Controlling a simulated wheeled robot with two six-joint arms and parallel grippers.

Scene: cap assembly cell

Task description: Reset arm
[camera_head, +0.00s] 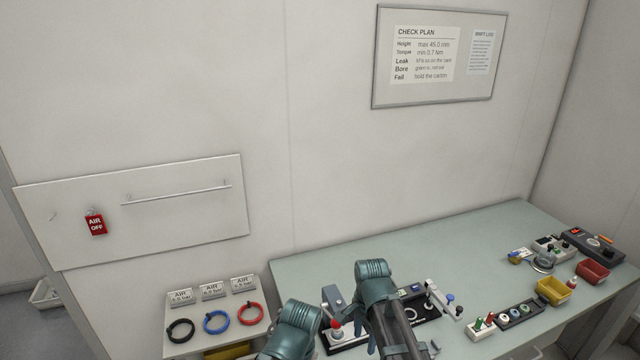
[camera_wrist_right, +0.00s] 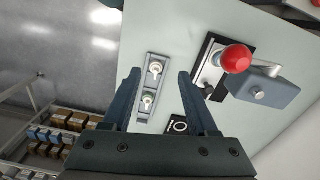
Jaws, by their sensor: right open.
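My right gripper (camera_wrist_right: 160,73) shows in the right wrist view with its two dark fingers apart and nothing between them. Beyond the fingers, a grey plate with two round fittings (camera_wrist_right: 150,84) lies on the pale green bench (camera_wrist_right: 140,30). I cannot tell the gap between fingertips and plate. In the head view, my arm links cover the bench's front left part, and the right gripper's fingers are not clear there. My left gripper is not seen in either view.
A red knob (camera_wrist_right: 236,58) and grey block (camera_wrist_right: 272,88) stand right of the fingers. In the head view, a yellow bin (camera_head: 553,292) and red bin (camera_head: 593,272) stand at the bench's right. Blue, black and red hose rings (camera_head: 216,322) lie left. The bench's back middle is clear.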

